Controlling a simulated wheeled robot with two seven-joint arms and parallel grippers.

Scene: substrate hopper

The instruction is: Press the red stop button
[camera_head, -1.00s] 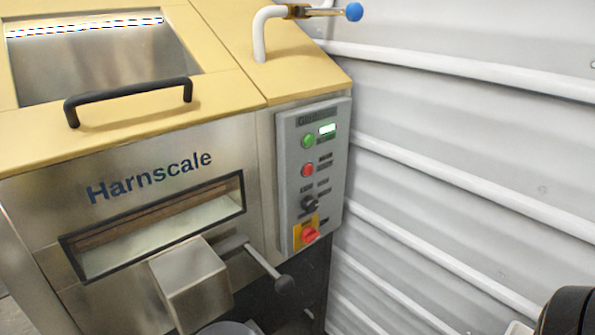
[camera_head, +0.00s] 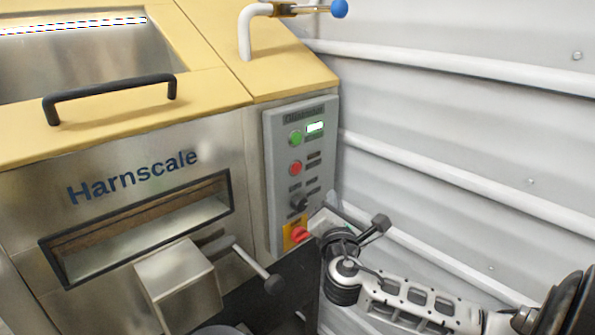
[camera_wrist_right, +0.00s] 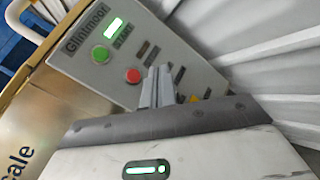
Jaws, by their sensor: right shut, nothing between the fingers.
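The red stop button (camera_head: 295,168) is a round red button on the grey control panel (camera_head: 272,190), below a green button (camera_head: 296,138). In the right wrist view the red button (camera_wrist_right: 133,75) shows just left of my fingertips, uncovered. My right gripper (camera_head: 322,220) is at the panel's lower right edge, below and right of the red button, near the red rotary switch. In the wrist view its fingers (camera_wrist_right: 158,75) are shut together and empty, pointing toward the panel. Whether they touch the panel cannot be told. My left gripper is not in view.
A red rotary switch (camera_head: 298,235) on a yellow plate and a black knob (camera_head: 299,202) sit lower on the panel. A lever with a black ball (camera_head: 275,285) sticks out of the hopper front. The ribbed white wall (camera_head: 460,130) stands close on the right.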

